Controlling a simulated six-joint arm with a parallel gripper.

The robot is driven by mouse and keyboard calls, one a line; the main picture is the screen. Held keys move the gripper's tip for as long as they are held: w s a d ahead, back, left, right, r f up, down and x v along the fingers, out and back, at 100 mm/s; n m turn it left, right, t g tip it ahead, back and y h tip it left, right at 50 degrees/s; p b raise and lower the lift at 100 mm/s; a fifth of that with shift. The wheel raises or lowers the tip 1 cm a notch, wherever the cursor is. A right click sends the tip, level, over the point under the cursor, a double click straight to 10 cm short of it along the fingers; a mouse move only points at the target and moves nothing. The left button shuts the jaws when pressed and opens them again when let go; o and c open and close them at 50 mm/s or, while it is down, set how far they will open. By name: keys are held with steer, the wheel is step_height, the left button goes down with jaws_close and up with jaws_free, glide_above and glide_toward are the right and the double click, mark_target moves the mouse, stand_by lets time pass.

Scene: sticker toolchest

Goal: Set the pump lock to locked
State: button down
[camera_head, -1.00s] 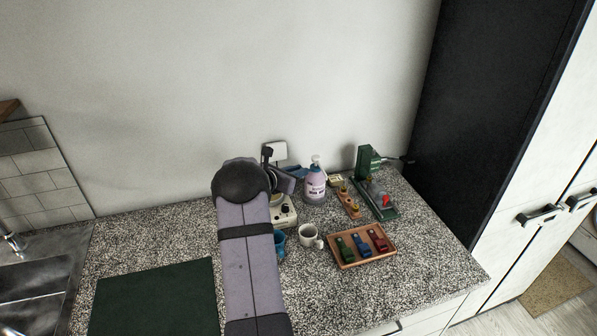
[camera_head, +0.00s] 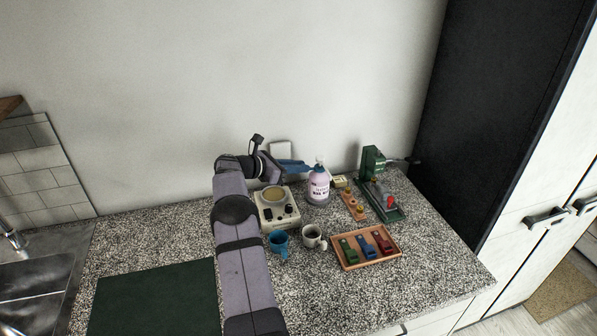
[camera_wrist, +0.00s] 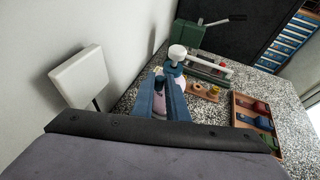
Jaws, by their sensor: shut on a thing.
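The pump bottle (camera_head: 318,188), pinkish-lilac with a dark printed label and a pale pump top, stands upright on the counter near the wall. In the wrist view its white pump head (camera_wrist: 178,52) shows beyond the fingertips, with part of its lilac body (camera_wrist: 160,103) between the blue fingers. My gripper (camera_head: 307,166) comes in from the left at neck height. Its blue fingers (camera_wrist: 166,90) are shut on the bottle's neck area. The exact contact and the lock's setting are hidden or too small to tell.
A cream appliance (camera_head: 276,211) stands left of the bottle. A blue mug (camera_head: 278,243) and white mug (camera_head: 311,238) stand in front. A wooden tray (camera_head: 346,267) holds coloured pieces. A wooden peg strip (camera_head: 350,201) and green tool (camera_head: 373,162) are at right. The front counter is clear.

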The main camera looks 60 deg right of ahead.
steer(key=shift+d+r+m, duration=0.15)
steer(key=shift+r+m, duration=0.05)
steer(key=shift+m, duration=0.1)
steer(key=c, duration=1.8)
jaws_free()
steer(key=shift+o, duration=0.2)
steer(key=shift+f, duration=0.1)
steer(key=shift+w, duration=0.1)
steer(key=b+v, duration=0.3)
steer(key=v, duration=0.4)
